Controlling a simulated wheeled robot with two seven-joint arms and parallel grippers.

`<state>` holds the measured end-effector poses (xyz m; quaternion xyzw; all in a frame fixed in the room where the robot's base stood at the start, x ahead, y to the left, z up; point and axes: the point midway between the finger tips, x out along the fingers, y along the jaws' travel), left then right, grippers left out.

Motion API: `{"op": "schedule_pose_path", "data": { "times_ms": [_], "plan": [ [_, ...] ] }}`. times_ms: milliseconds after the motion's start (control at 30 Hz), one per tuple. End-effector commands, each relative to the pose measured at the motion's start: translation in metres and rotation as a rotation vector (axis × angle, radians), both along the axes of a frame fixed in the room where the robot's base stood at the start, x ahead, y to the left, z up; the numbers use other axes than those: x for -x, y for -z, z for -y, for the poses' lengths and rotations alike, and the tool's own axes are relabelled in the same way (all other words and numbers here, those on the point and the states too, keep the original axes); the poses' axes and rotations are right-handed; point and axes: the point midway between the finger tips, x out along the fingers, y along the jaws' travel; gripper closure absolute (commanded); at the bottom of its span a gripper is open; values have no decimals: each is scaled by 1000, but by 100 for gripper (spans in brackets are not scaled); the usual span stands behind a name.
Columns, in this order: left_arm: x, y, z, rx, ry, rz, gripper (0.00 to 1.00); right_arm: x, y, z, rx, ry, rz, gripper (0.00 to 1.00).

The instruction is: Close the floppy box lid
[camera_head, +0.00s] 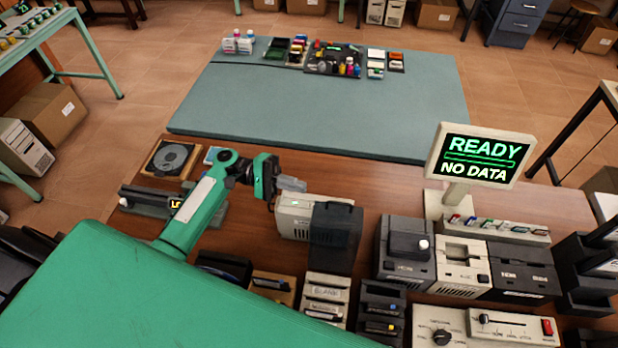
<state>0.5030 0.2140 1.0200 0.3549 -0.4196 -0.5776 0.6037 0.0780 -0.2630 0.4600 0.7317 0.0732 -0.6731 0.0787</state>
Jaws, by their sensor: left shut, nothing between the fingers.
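A beige box (295,217), which looks like the floppy box, stands on the wooden table near the middle of the view. A dark panel (335,238), seemingly its lid, stands upright at the box's right side. The box's inside is hard to make out from here. My left gripper (292,184) is at the box's upper left, its fingers shut and empty. I cannot tell whether the fingertips touch the box. My right gripper is not in view.
Dark and beige drive units (462,266) stand to the right, below a sign (478,158) reading "READY NO DATA". Several small disk holders (326,293) line the front. A disc in a wooden tray (172,158) lies at left. A teal mat (320,110) is mostly bare behind.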

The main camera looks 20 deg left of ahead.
Motion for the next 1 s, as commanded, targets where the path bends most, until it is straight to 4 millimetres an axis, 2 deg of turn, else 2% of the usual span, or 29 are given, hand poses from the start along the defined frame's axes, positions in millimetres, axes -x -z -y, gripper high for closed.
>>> {"op": "schedule_pose_path", "data": {
  "times_ms": [33,300,500,700,1000],
  "plan": [
    [0,-6,9,4,2,-1,100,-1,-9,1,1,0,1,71],
    [1,-12,57,4,2,-2,100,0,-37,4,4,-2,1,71],
    [2,-11,80,1,1,-1,100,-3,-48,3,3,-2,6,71],
    [2,-10,88,1,0,0,100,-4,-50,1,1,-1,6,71],
    [2,-9,87,0,0,2,100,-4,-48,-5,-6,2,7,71]
  ]
}}
